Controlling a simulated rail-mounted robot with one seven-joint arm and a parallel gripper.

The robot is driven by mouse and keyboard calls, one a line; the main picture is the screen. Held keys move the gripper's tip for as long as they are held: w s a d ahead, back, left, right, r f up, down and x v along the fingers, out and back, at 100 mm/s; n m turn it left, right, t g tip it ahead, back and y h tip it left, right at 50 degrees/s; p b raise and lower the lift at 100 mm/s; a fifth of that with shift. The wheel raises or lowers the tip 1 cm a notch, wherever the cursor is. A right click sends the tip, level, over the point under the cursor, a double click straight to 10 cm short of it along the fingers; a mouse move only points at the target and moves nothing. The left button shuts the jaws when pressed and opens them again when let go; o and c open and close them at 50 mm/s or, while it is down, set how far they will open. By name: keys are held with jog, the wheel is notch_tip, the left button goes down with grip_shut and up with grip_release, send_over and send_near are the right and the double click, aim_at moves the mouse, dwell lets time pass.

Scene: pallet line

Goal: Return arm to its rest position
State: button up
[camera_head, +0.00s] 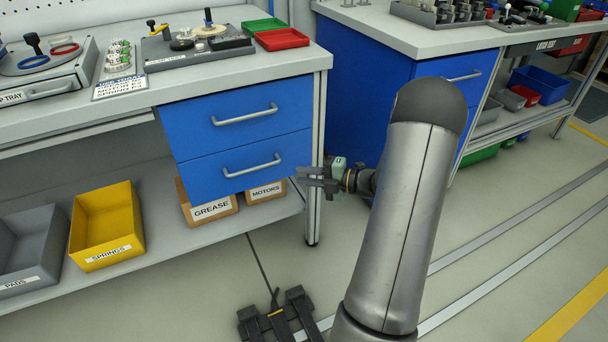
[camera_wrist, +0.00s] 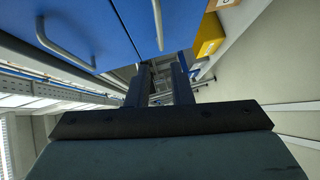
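My gripper (camera_head: 304,178) is in front of the left workbench's front right leg, beside the lower blue drawer (camera_head: 236,162). The grey arm bends down in the right half of the head view and hides part of the floor. In the wrist view, my gripper's two dark fingers (camera_wrist: 160,80) stand apart with nothing between them, so it is open and empty. Blue drawer fronts with metal handles fill the top left of that view. From these frames I cannot tell whether the gripper touches the bench.
The left workbench (camera_head: 135,100) has a shelf below with a yellow springs bin (camera_head: 105,222), a grey bin (camera_head: 28,250) and cardboard boxes (camera_head: 212,207). A second workbench (camera_head: 400,38) stands behind the arm. Floor rails (camera_head: 520,235) run along the clear aisle at right.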

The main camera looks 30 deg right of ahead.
jog(key=w+a+r+m+g+h+p, duration=0.1)
jog(key=w+a+r+m+h+p, duration=0.15)
jog(key=r+m+h+p, duration=0.65)
jog(key=w+a+r+m+g+h+p, duration=0.1)
jog(key=w+a+r+m+h+p, duration=0.15)
jog(key=r+p, duration=0.75)
jog(key=s+a+r+m+g+p, duration=0.3)
jog(key=s+a+r, duration=0.3)
jog(key=s, duration=0.3)
jog(key=s+a+r+m+g+y+p, duration=0.1)
jog(key=s+a+r+m+g+p, duration=0.3)
jog(key=s, duration=0.6)
jog(key=s+a+r+m+g+p, duration=0.3)
jog(key=s+a+r+m+p, duration=0.2)
jog(key=s, duration=0.5)
jog(key=a+r, duration=0.2)
jog(key=a, duration=0.1)
jog(key=shift+a+r+g+y, duration=0.3)
jog(key=shift+r+y, duration=0.05)
jog(key=shift+r, duration=0.05)
